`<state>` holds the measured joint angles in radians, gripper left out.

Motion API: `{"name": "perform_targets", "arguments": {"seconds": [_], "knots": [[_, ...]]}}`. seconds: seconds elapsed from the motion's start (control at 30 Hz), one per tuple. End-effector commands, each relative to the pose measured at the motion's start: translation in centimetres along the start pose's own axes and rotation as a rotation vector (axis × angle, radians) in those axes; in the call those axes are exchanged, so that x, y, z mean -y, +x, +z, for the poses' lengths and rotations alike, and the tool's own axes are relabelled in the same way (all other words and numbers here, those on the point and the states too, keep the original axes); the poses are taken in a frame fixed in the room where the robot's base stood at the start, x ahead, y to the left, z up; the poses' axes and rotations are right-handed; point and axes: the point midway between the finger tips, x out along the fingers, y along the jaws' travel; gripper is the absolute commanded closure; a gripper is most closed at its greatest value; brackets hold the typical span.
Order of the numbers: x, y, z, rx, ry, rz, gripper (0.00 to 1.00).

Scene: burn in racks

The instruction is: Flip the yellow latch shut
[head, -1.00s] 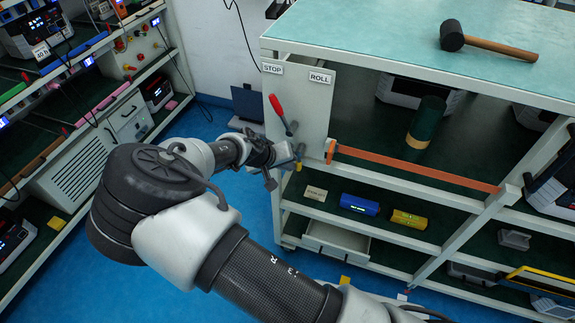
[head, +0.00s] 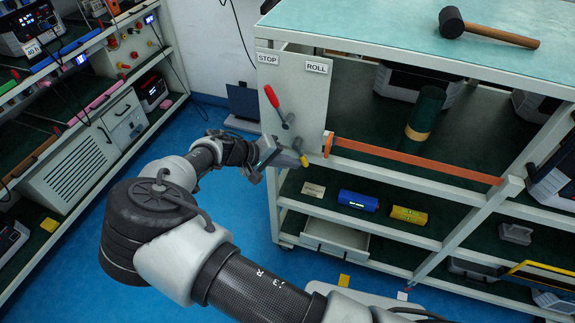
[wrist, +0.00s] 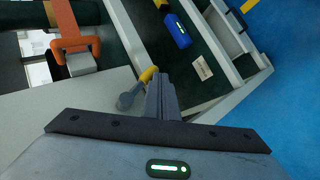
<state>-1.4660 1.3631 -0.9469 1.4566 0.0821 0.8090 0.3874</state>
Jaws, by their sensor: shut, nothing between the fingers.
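The yellow latch is a small grey lever with a yellow tip on the side of the white rack post. In the wrist view its yellow tip (wrist: 149,74) shows just above and left of my fingers, and its grey pivot (wrist: 127,99) is to their left. In the head view its yellow end (head: 304,161) shows just right of my gripper (head: 291,157). My gripper in the wrist view (wrist: 163,95) has its fingers together with nothing held. The fingers are very close beside the latch; I cannot tell whether they touch it.
An orange bar (head: 415,160) crosses the rack front, its orange clasp also in the wrist view (wrist: 75,35). A red-handled lever (head: 272,98) sits above my gripper by the STOP and ROLL labels.

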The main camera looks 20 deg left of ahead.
Motion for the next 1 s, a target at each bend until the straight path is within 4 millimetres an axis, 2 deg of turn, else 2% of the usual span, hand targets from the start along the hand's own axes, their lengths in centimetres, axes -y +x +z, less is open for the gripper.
{"name": "perform_targets", "arguments": {"seconds": [0.1,0.47,1.0], "knots": [[0.2,0.7,0.3,0.036,-0.066,0.086,1.00],[-0.8,1.2,1.2,0.134,-0.237,0.310,1.00],[-2.0,0.1,1.0,0.130,-0.229,0.298,1.00]]}}
